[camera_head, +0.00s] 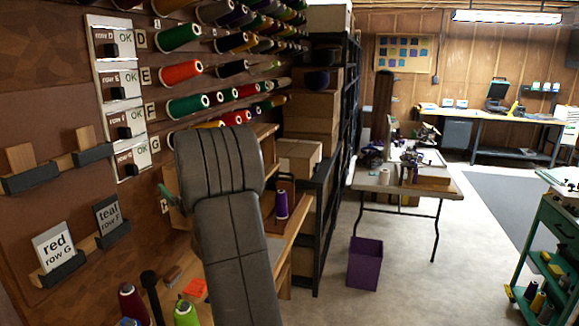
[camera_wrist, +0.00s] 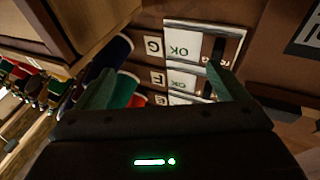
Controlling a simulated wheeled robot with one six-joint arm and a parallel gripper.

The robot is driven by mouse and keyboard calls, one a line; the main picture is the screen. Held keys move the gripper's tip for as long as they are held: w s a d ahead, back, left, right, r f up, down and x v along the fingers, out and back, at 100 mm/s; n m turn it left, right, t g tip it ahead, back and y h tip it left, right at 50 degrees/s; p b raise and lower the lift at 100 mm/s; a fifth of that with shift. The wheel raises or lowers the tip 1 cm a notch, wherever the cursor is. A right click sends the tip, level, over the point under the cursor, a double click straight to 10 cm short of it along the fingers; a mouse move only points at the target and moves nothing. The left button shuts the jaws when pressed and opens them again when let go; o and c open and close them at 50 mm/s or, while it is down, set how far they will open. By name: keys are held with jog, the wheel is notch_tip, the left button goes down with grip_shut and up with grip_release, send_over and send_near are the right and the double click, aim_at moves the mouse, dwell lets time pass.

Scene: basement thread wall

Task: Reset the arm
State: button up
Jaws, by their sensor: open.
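My arm rises from the bottom middle of the head view and bends in front of the thread wall. A green fingertip of my gripper shows at the left of the arm in the head view. In the wrist view my gripper (camera_wrist: 160,90) has its two green fingers wide apart with nothing between them. Beyond the fingers are the white OK switch plates (camera_wrist: 185,52) and the row letter tags (camera_wrist: 153,46). The fingers look apart from the wall. The arm hides part of the bench and lower wall in the head view.
Thread spools (camera_head: 181,72) stick out of the wall close to my arm. Cards reading red row G (camera_head: 54,246) and teal row F (camera_head: 109,215) sit in holders at left. A purple spool (camera_head: 281,205) stands on the wooden bench. Open floor (camera_head: 400,285) lies at right, beside a purple bin (camera_head: 365,263).

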jog(key=w+d+f+m+t+h, duration=0.2)
jog(key=w+d+f, duration=0.1)
jog(key=d, duration=0.3)
jog(key=shift+d+f+t+h+p, duration=0.2)
jog(key=shift+f+t+h+p, duration=0.1)
jog(key=shift+r, duration=0.1)
